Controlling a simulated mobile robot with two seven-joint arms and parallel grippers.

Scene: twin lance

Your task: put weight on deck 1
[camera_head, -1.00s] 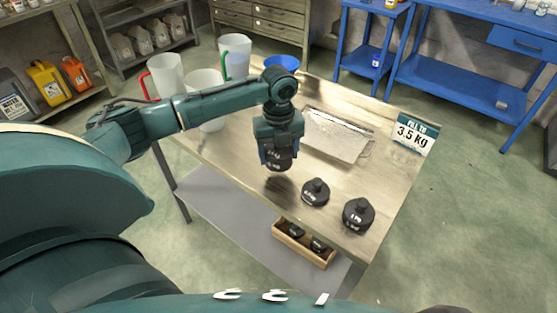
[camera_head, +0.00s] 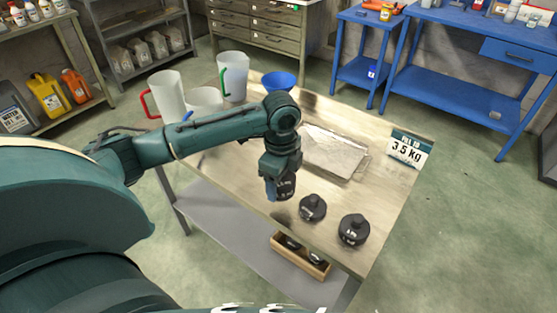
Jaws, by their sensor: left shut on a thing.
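My left gripper (camera_head: 279,178) is shut on a black weight (camera_head: 286,188) and holds it over the table's front part, a little above the wood. The fingers partly hide this weight. Two more black weights stand upright on the table: one (camera_head: 312,208) just right of the held one, and another (camera_head: 354,229) near the front right corner. A silver tray (camera_head: 335,152) lies flat behind the gripper and looks empty. A sign reading 3.5 kg (camera_head: 409,149) stands at the table's right edge. My right gripper is not in view.
A wooden box (camera_head: 301,255) with dark pieces sits on the lower shelf (camera_head: 222,215).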

